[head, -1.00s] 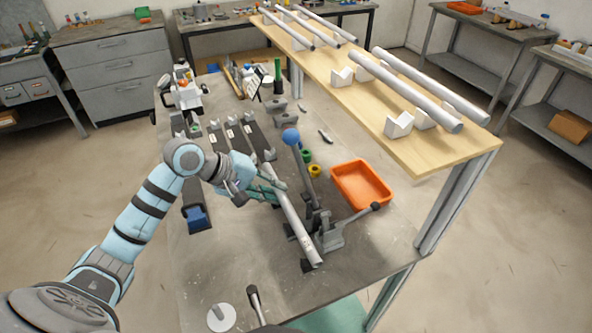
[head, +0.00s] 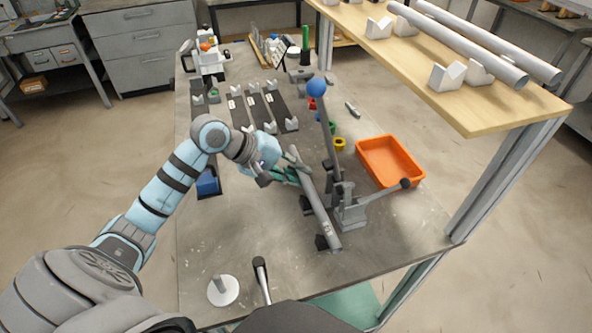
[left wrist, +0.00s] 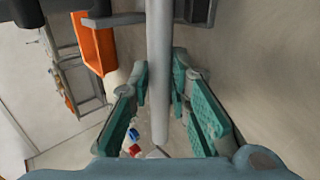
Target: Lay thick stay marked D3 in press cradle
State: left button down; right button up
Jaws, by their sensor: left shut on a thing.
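My left gripper (head: 290,173) is shut on a thick grey tube, the stay (head: 317,208), near its upper end in the head view. In the left wrist view the stay (left wrist: 159,45) runs between the green finger pads (left wrist: 160,85). A small mark shows near the stay's lower end, too small to read. The stay lies along the press (head: 349,208), above or on the dark cradle blocks (head: 322,243); I cannot tell whether it touches them. My right gripper is not in view.
Dark strips with small grey cradles (head: 290,124) lie behind the gripper. A white disc (head: 223,291) lies in front; the table's front left is mostly clear.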

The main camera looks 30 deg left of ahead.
pick_arm(q)
jog(key=shift+s+f, duration=0.15)
jog(key=shift+s, duration=0.3)
jog(key=c, duration=1.4)
grip_release()
jog(key=shift+w+f, duration=0.1)
jog(key=shift+w, duration=0.05)
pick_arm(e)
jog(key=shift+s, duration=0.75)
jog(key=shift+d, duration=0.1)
pick_arm(q)
jog(key=v, duration=0.7)
jog(key=shift+f, duration=0.1)
jog(key=shift+s+a+r, duration=0.1)
jog(key=shift+s+r, duration=0.15)
jog(key=shift+r, duration=0.05)
